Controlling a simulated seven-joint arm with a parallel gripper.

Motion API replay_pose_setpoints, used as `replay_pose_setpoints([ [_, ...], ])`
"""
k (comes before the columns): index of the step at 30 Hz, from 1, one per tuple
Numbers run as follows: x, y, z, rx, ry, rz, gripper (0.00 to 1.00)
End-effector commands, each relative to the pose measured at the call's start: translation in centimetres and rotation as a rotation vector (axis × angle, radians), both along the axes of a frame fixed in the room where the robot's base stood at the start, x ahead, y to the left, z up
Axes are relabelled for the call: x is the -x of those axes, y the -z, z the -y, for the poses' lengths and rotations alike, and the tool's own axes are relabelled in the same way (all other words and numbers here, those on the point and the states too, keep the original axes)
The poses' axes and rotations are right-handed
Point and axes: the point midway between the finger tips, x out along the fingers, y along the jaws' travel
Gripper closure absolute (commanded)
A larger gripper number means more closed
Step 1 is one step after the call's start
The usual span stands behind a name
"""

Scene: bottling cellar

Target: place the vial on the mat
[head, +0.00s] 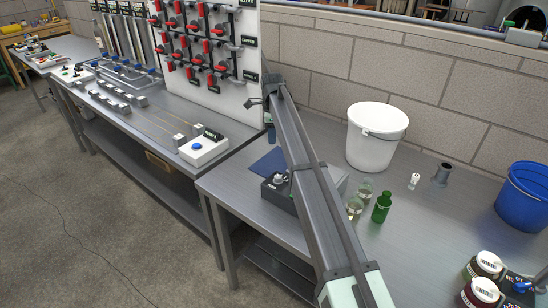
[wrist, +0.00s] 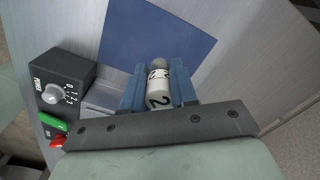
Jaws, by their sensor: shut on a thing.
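My gripper (wrist: 158,88) is shut on a white vial (wrist: 158,98) with a grey cap and a dark "2" on its label. The vial lies between the two blue fingers in the wrist view. The blue mat (wrist: 150,32) lies flat just beyond the fingertips, and the vial's cap overlaps its near edge in the picture. I cannot tell the height of the vial above the bench. In the head view the mat (head: 268,164) shows partly, left of my arm. There my arm hides the held vial and most of the gripper.
A grey box with a dial (wrist: 62,92) stands left of the gripper. Clear jars (head: 355,208), a green bottle (head: 381,208), a white bucket (head: 374,140), another small white vial (head: 414,181), a grey cylinder (head: 441,175) and a blue bucket (head: 522,200) stand right of my arm.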

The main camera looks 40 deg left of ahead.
Motion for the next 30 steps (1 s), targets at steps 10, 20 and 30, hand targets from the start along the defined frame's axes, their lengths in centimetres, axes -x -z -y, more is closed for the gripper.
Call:
replay_pose_setpoints([
  [10,0.0,4.8,0.0,0.001,0.0,-0.001,1.0],
  [20,0.0,8.1,0.1,0.001,0.0,-0.002,1.0],
  [30,0.0,8.5,0.0,0.0,0.0,0.0,1.0],
])
